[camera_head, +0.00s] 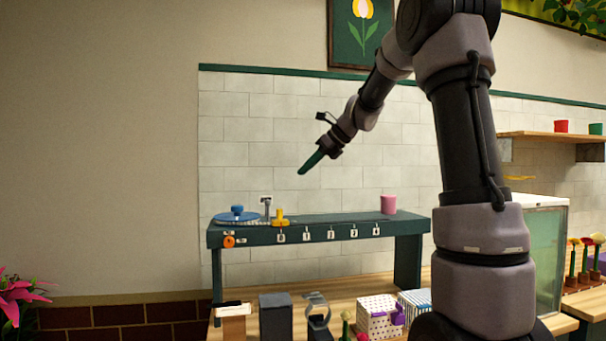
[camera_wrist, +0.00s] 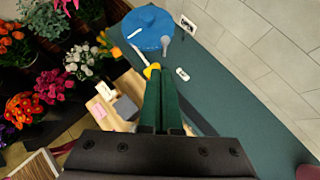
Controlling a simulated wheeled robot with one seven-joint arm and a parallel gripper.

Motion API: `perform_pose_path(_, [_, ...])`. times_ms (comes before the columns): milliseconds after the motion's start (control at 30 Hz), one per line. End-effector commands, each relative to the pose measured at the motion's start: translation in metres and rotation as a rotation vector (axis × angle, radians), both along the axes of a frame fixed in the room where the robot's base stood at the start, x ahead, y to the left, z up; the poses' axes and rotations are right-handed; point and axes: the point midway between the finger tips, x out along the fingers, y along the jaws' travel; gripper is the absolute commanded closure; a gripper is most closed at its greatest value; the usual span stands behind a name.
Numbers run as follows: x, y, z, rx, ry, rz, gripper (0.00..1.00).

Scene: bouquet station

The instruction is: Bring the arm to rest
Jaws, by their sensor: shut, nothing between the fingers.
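My arm rises from the right of the head view, bends over at the top and reaches down to the left. My gripper (camera_head: 304,171) is in the air above the dark green raised shelf, in front of the tiled wall. Its green fingers are shut together with nothing between them. In the wrist view my gripper (camera_wrist: 158,72) points toward the blue round turntable (camera_wrist: 150,27) and the small yellow piece on the shelf. The fingertips overlap the yellow piece in that view; in the head view they are well above it.
The dark green shelf (camera_head: 330,236) carries a blue disc (camera_head: 236,217), a yellow piece (camera_head: 280,219) and a pink cup (camera_head: 388,204). Boxes, including a dotted one (camera_head: 380,318), stand on the wooden bench below. Potted flowers (camera_wrist: 54,86) stand at left in the wrist view. A glass-fronted cabinet (camera_head: 547,245) is at right.

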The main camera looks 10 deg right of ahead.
Motion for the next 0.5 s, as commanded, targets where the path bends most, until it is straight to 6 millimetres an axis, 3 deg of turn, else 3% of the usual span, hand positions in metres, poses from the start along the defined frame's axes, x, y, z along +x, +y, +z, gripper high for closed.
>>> perform_pose_path(367, [-0.001,0.000,0.000,-0.004,-0.003,0.003,1.00])
perform_pose_path(500, [-0.026,0.001,0.005,-0.091,-0.070,0.082,1.00])
